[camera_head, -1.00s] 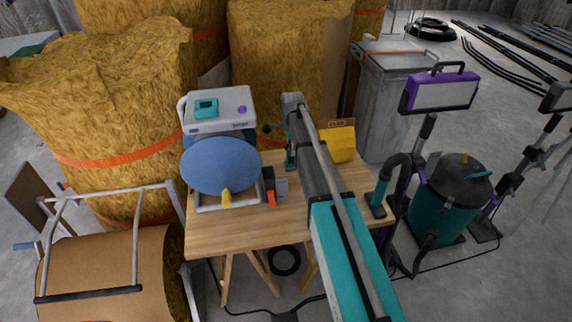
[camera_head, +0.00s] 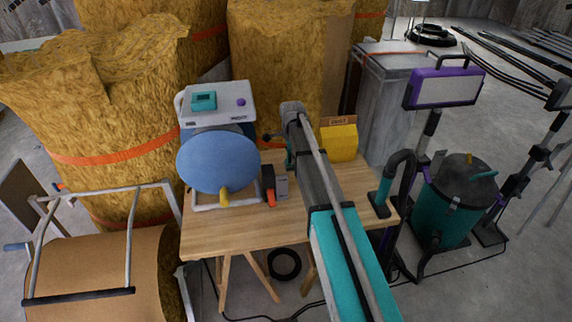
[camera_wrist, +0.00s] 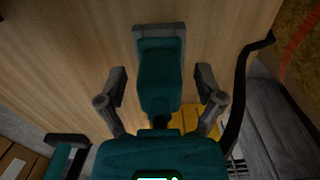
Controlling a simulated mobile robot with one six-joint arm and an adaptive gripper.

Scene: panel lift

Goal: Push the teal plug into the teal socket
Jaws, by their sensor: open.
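My gripper (camera_wrist: 162,87) is open in the wrist view, with a grey finger on each side. Between and beyond the fingers is a teal piece (camera_wrist: 160,72) with a dark grey surround, over the wooden bench; I cannot tell whether it is the plug or if the fingers touch it. No plug can be clearly identified.
The wooden bench (camera_head: 225,238) carries a blue disc (camera_head: 218,163), a yellow box (camera_head: 339,142) and a teal hose stand (camera_head: 381,198). A teal vacuum (camera_head: 446,215) and purple lamp (camera_head: 444,88) stand right. Bare bench lies in front of the disc.

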